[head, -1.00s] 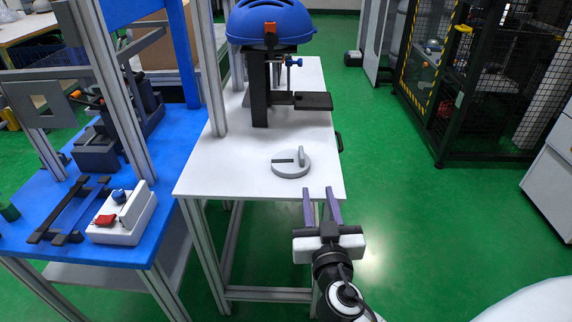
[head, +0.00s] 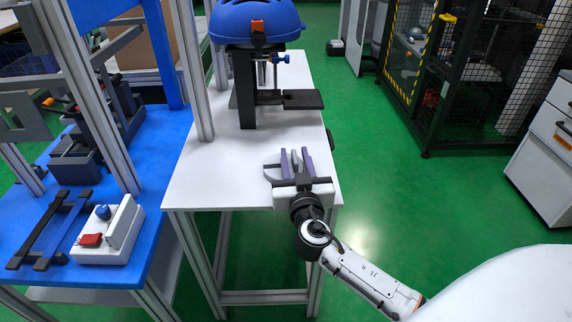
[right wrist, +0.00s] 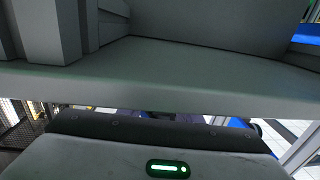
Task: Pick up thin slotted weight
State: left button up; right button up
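The thin slotted weight (head: 270,165), a grey disc with an upright grip tab, lies on the white table (head: 212,172) near its front right corner. My right gripper (head: 295,157) is open over it, with one purple finger on each side of the upright tab. The gripper body hides the near part of the disc. In the right wrist view, grey surfaces of the weight (right wrist: 190,82) fill the upper part at close range, and the fingers cannot be made out there. My left gripper is not in view.
A black stand with a flat plate (head: 303,99) and a blue dome (head: 255,22) stands behind the weight. A blue table (head: 160,215) at the left holds a white switch box (head: 108,232). An aluminium post rises at the white table's left side.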

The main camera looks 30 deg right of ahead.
jog(key=shift+w+d, duration=0.1)
jog(key=shift+w, duration=0.15)
grip_shut()
dwell(0.9)
jog(key=shift+r, duration=0.2)
dwell(0.3)
